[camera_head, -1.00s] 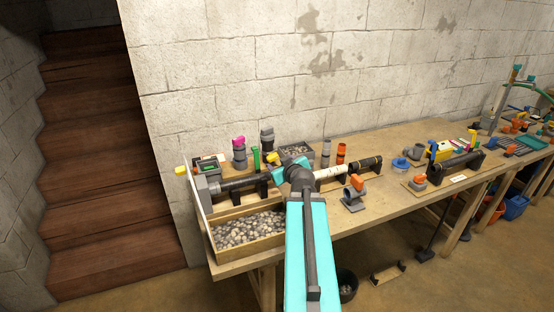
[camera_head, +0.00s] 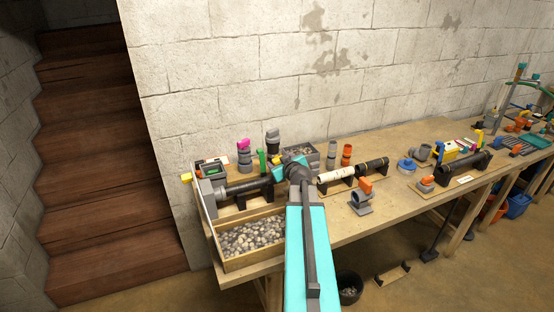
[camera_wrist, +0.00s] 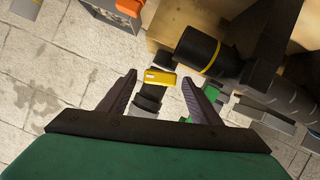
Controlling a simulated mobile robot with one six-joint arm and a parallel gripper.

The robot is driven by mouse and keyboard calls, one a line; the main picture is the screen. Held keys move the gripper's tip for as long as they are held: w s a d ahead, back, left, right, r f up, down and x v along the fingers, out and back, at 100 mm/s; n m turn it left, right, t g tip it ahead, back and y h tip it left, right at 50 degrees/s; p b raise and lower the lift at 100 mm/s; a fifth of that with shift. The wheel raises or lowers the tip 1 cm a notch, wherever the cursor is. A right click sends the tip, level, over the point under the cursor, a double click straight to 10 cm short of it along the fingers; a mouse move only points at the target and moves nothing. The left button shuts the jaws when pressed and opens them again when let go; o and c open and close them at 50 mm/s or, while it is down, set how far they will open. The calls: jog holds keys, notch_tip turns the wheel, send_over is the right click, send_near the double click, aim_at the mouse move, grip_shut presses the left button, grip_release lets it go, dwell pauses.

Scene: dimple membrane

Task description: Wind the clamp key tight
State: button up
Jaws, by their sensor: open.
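My gripper (camera_wrist: 161,78) is open in the wrist view, its two dark fingers apart. A small yellow block (camera_wrist: 160,77) shows between the fingertips, with a black cylindrical part and grey collar below it. It looks like the clamp key, but I cannot tell for sure. I cannot tell whether the fingers touch it or how far away it is. A black pipe with a thin yellow band (camera_wrist: 198,50) lies just right of it. In the head view my teal arm reaches over the bench, and the gripper's fingers are hidden behind its wrist.
The wooden bench (camera_head: 400,200) runs along a block wall. A gravel-filled wooden box (camera_head: 250,238) stands at its left front. Dark pipe (camera_head: 250,187) rests on supports behind it. A grey fitting with an orange top (camera_head: 362,200) stands right of my arm. Upright fittings line the back.

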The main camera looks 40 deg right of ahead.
jog(key=shift+w+d+f, duration=0.2)
jog(key=shift+w+d, duration=0.05)
jog(key=shift+w, duration=0.2)
jog(key=c, duration=1)
jog(key=shift+c, duration=0.2)
